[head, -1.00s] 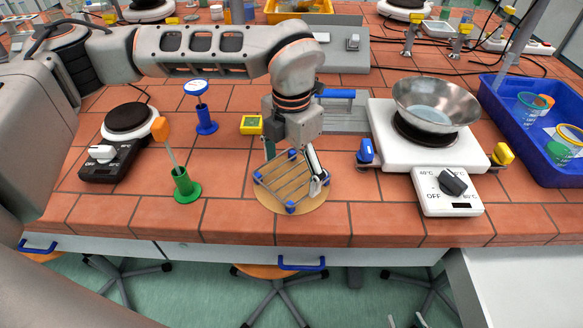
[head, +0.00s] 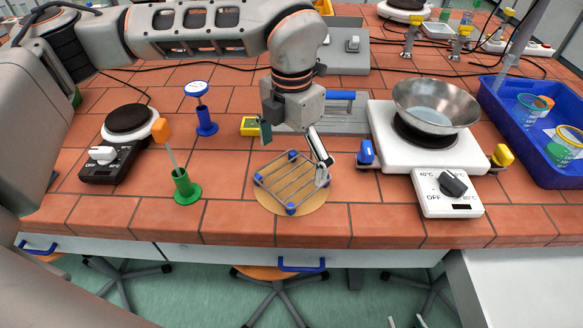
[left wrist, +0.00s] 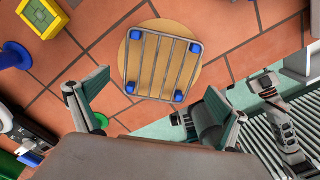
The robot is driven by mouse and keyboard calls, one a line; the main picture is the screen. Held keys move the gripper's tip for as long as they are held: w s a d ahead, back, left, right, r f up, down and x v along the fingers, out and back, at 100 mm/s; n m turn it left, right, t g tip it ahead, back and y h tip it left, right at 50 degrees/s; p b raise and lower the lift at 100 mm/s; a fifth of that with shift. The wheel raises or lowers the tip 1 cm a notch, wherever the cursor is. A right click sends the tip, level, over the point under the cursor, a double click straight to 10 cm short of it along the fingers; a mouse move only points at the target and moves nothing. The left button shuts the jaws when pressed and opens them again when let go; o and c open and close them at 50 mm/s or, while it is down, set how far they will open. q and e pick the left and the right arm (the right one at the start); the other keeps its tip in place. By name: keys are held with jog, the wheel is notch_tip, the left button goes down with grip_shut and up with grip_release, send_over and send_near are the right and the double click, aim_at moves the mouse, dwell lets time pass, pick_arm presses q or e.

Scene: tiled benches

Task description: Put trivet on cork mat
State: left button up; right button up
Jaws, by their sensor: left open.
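The trivet (head: 291,180), a square metal rack with blue corner feet, lies on the round cork mat (head: 312,205) near the bench's front edge. My left gripper (head: 296,150) is open and empty above the trivet. Its spread fingers also show in the left wrist view (left wrist: 150,105), apart from the trivet.
A green-based stand (head: 184,187) and a blue-based stand (head: 205,125) are to the left, with a black hotplate (head: 105,160) beyond. A white hotplate (head: 385,145) with a metal bowl (head: 436,103) is to the right. A yellow device (head: 249,126) is behind.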

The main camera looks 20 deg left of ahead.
aim_at(291, 176)
pick_arm(q)
notch_tip(291, 176, up, 8)
jog(key=shift+r, duration=0.15)
dwell(0.6)
